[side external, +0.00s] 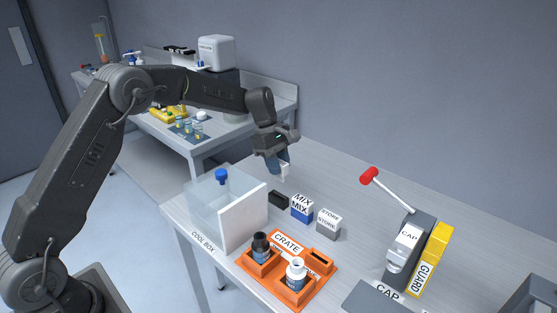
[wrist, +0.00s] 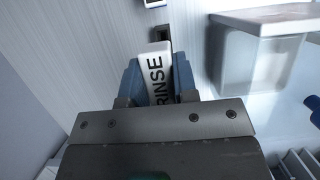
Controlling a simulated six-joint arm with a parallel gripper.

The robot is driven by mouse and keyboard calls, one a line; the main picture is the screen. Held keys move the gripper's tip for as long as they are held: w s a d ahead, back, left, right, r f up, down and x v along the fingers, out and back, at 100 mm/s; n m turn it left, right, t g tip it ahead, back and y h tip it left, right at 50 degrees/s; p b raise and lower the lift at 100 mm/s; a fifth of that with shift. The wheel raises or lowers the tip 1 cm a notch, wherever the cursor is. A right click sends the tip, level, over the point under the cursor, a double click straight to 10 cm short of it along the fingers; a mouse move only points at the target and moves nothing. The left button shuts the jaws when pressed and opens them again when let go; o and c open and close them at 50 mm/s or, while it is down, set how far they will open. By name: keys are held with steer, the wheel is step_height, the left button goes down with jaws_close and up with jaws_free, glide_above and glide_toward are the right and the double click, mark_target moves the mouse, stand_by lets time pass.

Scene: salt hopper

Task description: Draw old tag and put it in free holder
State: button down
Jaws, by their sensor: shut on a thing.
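My gripper (side external: 284,168) is shut on a white tag (wrist: 155,72) with the black word RINSE, seen between the two blue fingers in the wrist view. In the side view the tag hangs small and pale below the fingers, above the table. A small black holder (side external: 278,199) stands just below it with no tag showing in it; it also shows beyond the tag in the wrist view (wrist: 163,36). The tag looks clear of this holder. The MIX holder (side external: 302,208) with a blue-and-white tag and the STORE holder (side external: 328,222) stand to its right.
The clear cool box (side external: 205,198) with its white front panel stands left of the holders. The orange crate (side external: 290,294) in front holds two bottles and has a dark slot (side external: 320,257). A capping press (side external: 408,250) with a red-knobbed lever and a yellow guard (side external: 437,248) stand right.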

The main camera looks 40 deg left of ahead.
mark_target(278, 177)
steer(key=shift+f, duration=2.2)
steer(key=shift+f, duration=1.9)
steer(key=shift+c, duration=1.7)
jaws_free()
steer(key=shift+r, duration=0.15)
steer(key=shift+v, duration=2.9)
steer(key=v, duration=1.4)
